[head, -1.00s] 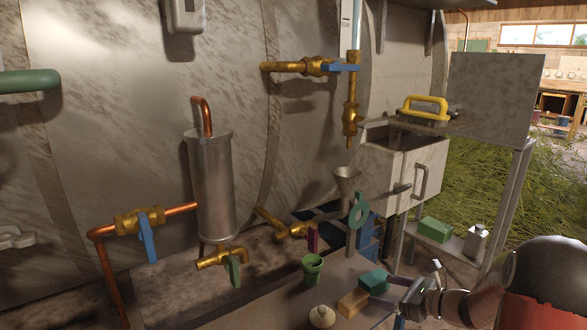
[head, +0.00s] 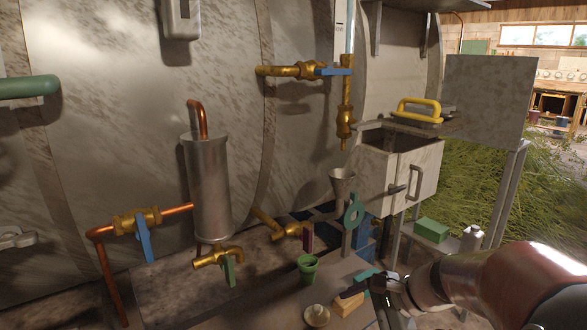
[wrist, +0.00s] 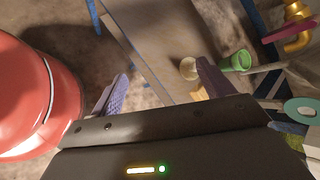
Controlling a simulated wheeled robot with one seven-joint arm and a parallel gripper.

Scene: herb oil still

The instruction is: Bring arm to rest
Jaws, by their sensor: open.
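My gripper (head: 372,290) is at the lower right of the head view, above the low bench, with my arm reaching in from the right edge. In the wrist view my gripper (wrist: 160,85) has its two fingers wide apart and nothing between them. Its dark fingertip overlaps a wooden block (head: 348,305) and partly hides a teal piece (head: 366,274) in the head view. I cannot tell whether it touches either.
A green cup (head: 308,270) and a cream round-knobbed lid (head: 316,315) sit close left of my gripper. A funnel (head: 342,182) and a teal ring (head: 353,212) stand behind. Brass valves line the still. A metal cabinet (head: 385,180) is behind right.

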